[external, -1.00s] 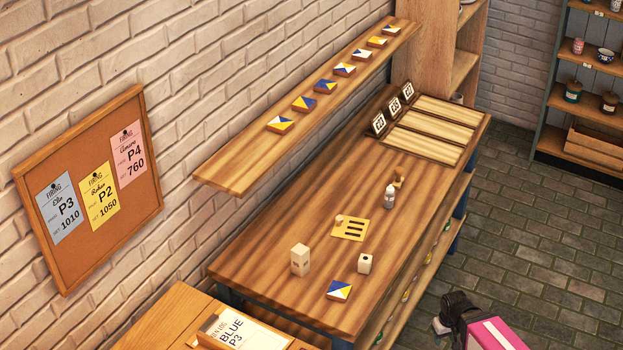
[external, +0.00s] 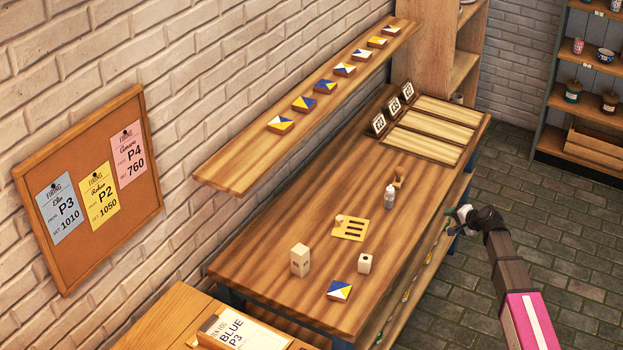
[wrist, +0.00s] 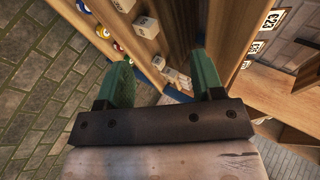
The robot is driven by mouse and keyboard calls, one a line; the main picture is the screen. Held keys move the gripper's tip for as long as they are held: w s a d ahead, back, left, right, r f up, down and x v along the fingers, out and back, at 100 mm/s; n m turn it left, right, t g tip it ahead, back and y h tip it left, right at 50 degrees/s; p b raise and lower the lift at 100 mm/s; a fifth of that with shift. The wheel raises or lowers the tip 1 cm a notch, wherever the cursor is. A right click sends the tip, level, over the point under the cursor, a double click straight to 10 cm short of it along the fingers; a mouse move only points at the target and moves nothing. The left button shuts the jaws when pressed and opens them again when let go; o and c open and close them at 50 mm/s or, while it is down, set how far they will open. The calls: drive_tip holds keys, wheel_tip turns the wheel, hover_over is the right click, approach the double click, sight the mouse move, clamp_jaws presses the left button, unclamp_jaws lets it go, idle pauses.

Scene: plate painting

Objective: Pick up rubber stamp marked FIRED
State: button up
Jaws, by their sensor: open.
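No marking that reads FIRED is legible in either view. My gripper (external: 460,217) is off the bench's right edge, to the right of and a little below the bottle in the external view. In the wrist view its two green fingers (wrist: 163,75) are apart, with nothing held between them. Past the fingertips the bench appears steeply tilted, with pale blocks (wrist: 148,28) on it.
Numbered signs (external: 380,124) stand by wooden slats (external: 430,132).

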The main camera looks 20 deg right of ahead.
drive_tip(key=w+d+r+m+t, duration=0.4)
drive_tip(key=w+d+r+m, duration=0.2)
drive_tip(key=w+d+r, duration=0.35)
drive_tip(key=m+g+y, duration=0.2)
drive_tip(key=m+y, duration=0.6)
drive_tip(key=y, duration=0.1)
approach(398, 171)
drive_tip(key=shift+w+d, duration=0.2)
drive_tip(key=shift+w, duration=0.3)
drive_tip(key=shift+w+d, duration=0.2)
drive_tip(key=shift+w, duration=0.3)
drive_tip(key=shift+w+a, duration=0.25)
drive_tip(key=shift+a, duration=0.3)
drive_tip(key=x, duration=1)
drive_tip(key=shift+s+a, duration=0.15)
drive_tip(key=shift+s, duration=0.1)
drive_tip(key=c, duration=0.9)
